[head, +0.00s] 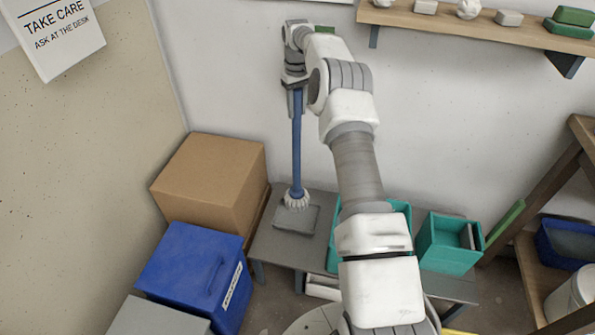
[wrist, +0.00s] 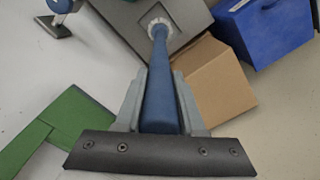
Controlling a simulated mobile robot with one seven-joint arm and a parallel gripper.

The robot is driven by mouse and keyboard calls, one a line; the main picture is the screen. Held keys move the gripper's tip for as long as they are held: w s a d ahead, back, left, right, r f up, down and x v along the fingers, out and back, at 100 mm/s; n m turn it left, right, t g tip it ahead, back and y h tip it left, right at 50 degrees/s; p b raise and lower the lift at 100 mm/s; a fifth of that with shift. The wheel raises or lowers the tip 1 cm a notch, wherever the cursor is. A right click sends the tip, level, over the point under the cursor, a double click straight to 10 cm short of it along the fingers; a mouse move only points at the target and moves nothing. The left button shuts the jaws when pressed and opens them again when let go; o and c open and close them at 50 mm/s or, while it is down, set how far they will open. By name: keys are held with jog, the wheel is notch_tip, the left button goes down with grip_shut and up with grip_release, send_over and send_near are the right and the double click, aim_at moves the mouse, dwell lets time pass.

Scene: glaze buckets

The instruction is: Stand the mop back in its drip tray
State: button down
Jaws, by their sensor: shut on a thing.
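The mop has a blue handle (head: 297,140) and a pale, frilled head (head: 297,198). It hangs nearly upright below my gripper (head: 296,88), at the back wall. My gripper is shut on the upper part of the handle. In the wrist view the handle (wrist: 158,85) runs between the fingers of my gripper (wrist: 160,105) to the white head (wrist: 160,25). The drip tray (head: 296,222) is a dark grey square on the grey bench. The mop head shows at the tray's back edge. I cannot tell whether it touches the tray or the bench.
A cardboard box (head: 205,175) stands left of the bench (head: 265,240), with a blue bin (head: 190,270) in front. Teal bins (head: 450,250) stand to the right. A wall shelf (head: 450,22) is at upper right. In the wrist view a green object (wrist: 70,130) lies left of my gripper.

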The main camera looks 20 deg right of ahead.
aim_at(297, 131)
notch_tip(297, 131, down, 8)
jog(key=shift+f+b, duration=0.15)
jog(key=shift+b, duration=0.55)
jog(key=shift+f, duration=0.1)
jog(key=c, duration=0.5)
grip_release()
jog(key=shift+f, duration=0.1)
